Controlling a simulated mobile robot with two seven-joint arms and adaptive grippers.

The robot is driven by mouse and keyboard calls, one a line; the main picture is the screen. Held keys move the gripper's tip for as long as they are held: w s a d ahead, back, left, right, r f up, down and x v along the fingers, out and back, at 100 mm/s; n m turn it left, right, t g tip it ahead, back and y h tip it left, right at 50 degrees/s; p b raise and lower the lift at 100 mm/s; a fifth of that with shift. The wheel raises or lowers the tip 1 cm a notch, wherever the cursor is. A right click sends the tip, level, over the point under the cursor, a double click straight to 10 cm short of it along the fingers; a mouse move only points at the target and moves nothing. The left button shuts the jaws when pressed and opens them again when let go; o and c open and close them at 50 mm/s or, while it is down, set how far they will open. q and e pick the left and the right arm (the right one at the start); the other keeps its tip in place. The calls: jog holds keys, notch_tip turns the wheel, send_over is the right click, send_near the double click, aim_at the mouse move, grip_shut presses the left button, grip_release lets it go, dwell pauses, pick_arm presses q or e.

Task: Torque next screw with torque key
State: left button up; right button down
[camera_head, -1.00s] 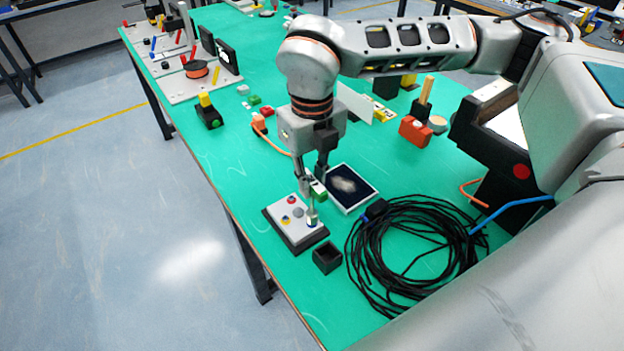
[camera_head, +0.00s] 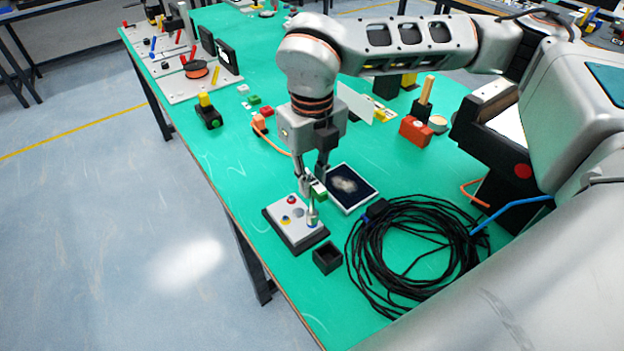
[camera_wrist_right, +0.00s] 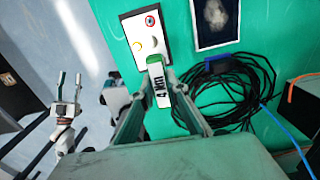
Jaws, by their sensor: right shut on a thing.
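My right gripper (camera_head: 315,180) is shut on the torque key (camera_head: 319,192), a white and green tool; its "4 Nm" label shows in the right wrist view (camera_wrist_right: 160,92). The key's shaft points down to the front right corner of the light grey screw board (camera_head: 284,233), where a blue ring shows at its tip. Exact seating on the screw cannot be told. A red screw (camera_head: 291,199) and a yellow and blue one (camera_head: 286,219) show on the board. My left gripper (camera_wrist_right: 68,80) shows in the right wrist view, fingers apart and empty, away from the board.
A small black open box (camera_head: 327,258) stands in front of the board. A coil of black cable (camera_head: 375,270) lies to the right. A dark framed panel (camera_head: 348,187) lies behind the board. The green table's (camera_head: 222,180) left side is mostly clear.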

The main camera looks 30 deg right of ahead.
pick_arm(q)
jog(key=shift+s+f+b, duration=0.1)
jog(key=shift+f+b, duration=0.35)
jog(key=shift+f, duration=0.15)
pick_arm(e)
jog(key=shift+f, duration=0.65)
jog(key=shift+f+m+b, duration=0.15)
jog(key=shift+m+b, duration=0.25)
jog(key=shift+m, duration=0.3)
jog(key=m+b, duration=0.1)
jog(key=m, duration=0.1)
jog(key=shift+m, duration=0.4)
jog(key=m, duration=0.4)
jog(key=shift+b, duration=0.35)
jog(key=m, duration=0.6)
jog(key=shift+m+b, duration=0.3)
jog(key=shift+b, duration=0.1)
jog(key=m, duration=0.8)
pick_arm(q)
jog(key=f, duration=0.2)
jog(key=s+f, duration=0.1)
jog(key=f, duration=0.1)
jog(key=shift+s+f, duration=0.2)
jog(key=shift+f, duration=0.2)
